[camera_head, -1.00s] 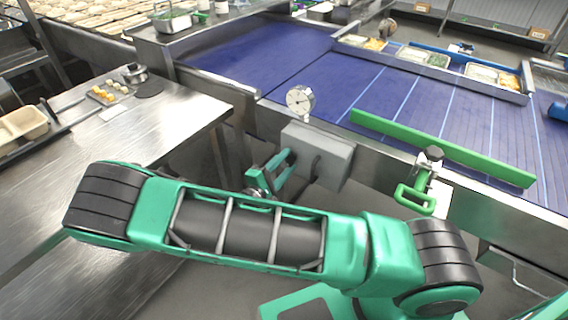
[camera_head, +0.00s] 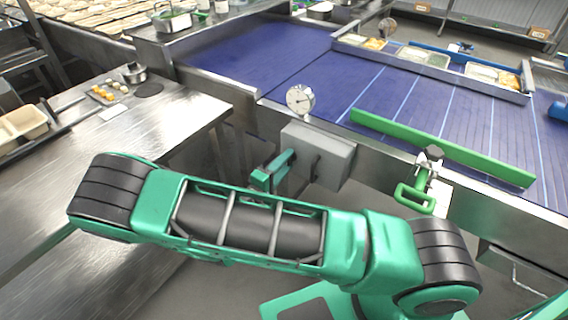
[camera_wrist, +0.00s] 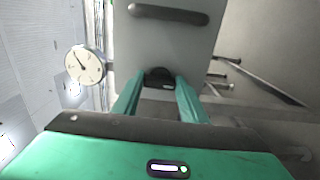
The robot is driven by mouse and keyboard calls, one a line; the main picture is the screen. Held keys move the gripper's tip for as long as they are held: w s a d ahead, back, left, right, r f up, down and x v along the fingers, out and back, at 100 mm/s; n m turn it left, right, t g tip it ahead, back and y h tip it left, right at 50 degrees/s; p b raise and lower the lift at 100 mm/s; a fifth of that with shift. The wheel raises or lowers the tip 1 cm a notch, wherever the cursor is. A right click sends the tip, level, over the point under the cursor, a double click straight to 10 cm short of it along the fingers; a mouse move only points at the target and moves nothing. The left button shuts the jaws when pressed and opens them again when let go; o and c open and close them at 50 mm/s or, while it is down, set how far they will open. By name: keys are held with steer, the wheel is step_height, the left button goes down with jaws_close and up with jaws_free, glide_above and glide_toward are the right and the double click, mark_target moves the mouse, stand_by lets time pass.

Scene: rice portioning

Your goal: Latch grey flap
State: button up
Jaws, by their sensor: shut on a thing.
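The grey flap (camera_head: 322,150) is the face of a grey box on the side of the conveyor frame. It fills the upper middle of the wrist view (camera_wrist: 165,45), with a dark bar handle (camera_wrist: 168,14) across it. A small dark latch piece (camera_wrist: 160,73) sits at the flap's lower edge. My gripper (camera_wrist: 160,86) has its two green fingers on either side of this dark piece and is shut on it. In the head view, my gripper (camera_head: 272,174) is just left of the box, partly hidden by my arm.
A round dial gauge (camera_head: 300,99) stands beside the box, close to my gripper in the wrist view. A steel table (camera_head: 150,125) is at left.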

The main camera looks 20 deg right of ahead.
steer(key=shift+f, duration=0.15)
steer(key=o, duration=1)
steer(key=shift+o, duration=0.2)
steer(key=v, duration=1)
steer(key=shift+s+a, duration=0.2)
steer(key=shift+a, duration=0.15)
steer(key=shift+s, duration=0.1)
